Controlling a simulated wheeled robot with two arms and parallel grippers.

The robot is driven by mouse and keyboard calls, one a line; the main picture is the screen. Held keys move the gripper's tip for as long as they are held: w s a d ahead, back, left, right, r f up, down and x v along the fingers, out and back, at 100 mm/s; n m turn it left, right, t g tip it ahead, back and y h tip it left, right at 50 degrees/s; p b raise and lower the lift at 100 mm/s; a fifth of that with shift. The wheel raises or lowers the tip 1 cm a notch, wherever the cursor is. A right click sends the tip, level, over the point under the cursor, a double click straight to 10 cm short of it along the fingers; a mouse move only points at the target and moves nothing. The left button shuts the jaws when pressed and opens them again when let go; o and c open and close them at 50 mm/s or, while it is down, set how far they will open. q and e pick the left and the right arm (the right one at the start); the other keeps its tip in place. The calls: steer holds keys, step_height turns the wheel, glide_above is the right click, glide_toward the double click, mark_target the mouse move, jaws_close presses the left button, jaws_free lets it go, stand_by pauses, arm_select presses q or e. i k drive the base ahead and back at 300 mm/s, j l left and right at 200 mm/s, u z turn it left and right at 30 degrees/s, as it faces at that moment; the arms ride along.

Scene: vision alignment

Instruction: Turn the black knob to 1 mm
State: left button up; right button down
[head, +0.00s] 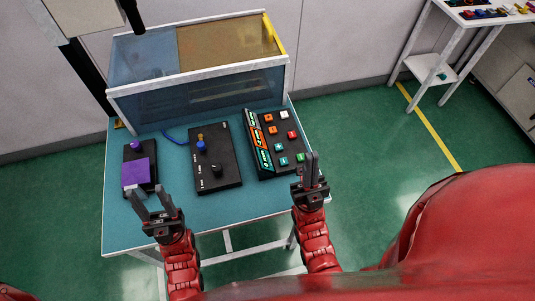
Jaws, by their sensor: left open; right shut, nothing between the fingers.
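The black knob (216,170) sits on the middle black panel (228,152), at its lower part, with small white marks along the panel's left edge that are too small to read. My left gripper (147,190) is open and empty, at the lower left near the left panel, apart from the black knob. My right gripper (311,156) is shut and empty, pointing up at the right edge of the table, beside the button panel. The knob's pointer setting cannot be read.
A left black panel (149,184) carries a purple block (140,172) and a purple knob (136,145). A button panel (283,130) stands on the right. A clear-walled box (198,97) fills the back of the teal table (217,205). The table's front strip is clear.

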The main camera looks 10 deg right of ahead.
mark_target(216, 169)
steer(key=l, duration=0.3)
steer(key=i+l, duration=0.1)
steer(key=l, duration=0.15)
steer(key=k+l+u, duration=0.15)
steer(key=l+u, duration=0.15)
steer(key=k+l+u, duration=0.25)
steer(key=l, duration=0.2)
